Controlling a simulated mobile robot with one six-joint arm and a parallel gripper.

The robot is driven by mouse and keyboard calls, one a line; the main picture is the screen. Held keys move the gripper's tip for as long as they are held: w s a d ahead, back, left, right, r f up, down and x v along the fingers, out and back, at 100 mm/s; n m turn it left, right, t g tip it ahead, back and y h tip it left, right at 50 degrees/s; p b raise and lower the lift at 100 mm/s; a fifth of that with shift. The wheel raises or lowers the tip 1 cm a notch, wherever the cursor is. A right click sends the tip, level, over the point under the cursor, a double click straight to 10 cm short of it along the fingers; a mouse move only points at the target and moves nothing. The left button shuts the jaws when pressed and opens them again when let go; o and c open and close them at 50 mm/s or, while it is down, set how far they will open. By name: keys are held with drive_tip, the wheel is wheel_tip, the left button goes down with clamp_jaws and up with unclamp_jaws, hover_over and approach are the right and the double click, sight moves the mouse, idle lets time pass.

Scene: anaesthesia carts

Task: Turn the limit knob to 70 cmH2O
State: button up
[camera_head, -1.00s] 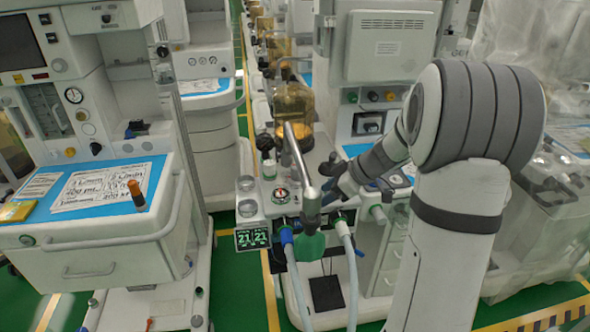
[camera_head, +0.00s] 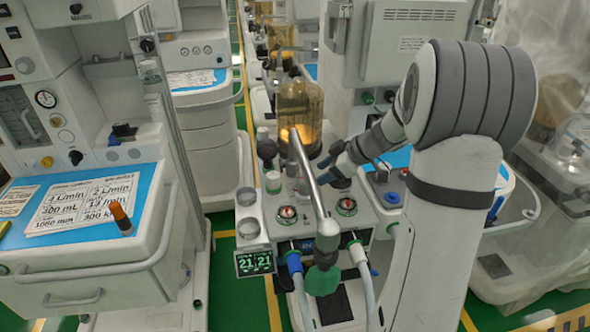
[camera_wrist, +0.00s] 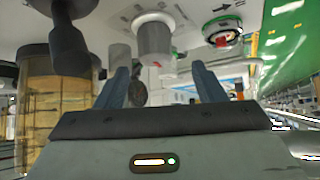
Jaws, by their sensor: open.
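A pale cylindrical knob with a green ring at its base (camera_head: 272,182) stands on the machine's top, left of my gripper (camera_head: 333,168). It seems to be the limit knob, but no scale or setting can be read. A knob of this kind (camera_wrist: 155,42) shows in the wrist view, beyond and roughly between my fingertips (camera_wrist: 160,76). My gripper is open, with nothing between its two blue-grey fingers. It is apart from the knob.
An amber canister (camera_head: 298,105) stands behind. A slanted metal tube (camera_head: 308,175) crosses in front of my gripper. A cart with a blue top (camera_head: 140,210) is at left. Green floor shows between the carts.

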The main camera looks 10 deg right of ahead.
sight(302, 181)
drive_tip(key=shift+w, duration=0.35)
drive_tip(key=shift+w+a+f, duration=0.15)
drive_tip(key=shift+a+f, duration=0.05)
drive_tip(key=shift+a, duration=0.05)
drive_tip(key=x, duration=0.7)
drive_tip(key=shift+c, duration=0.3)
drive_tip(key=c, duration=0.9)
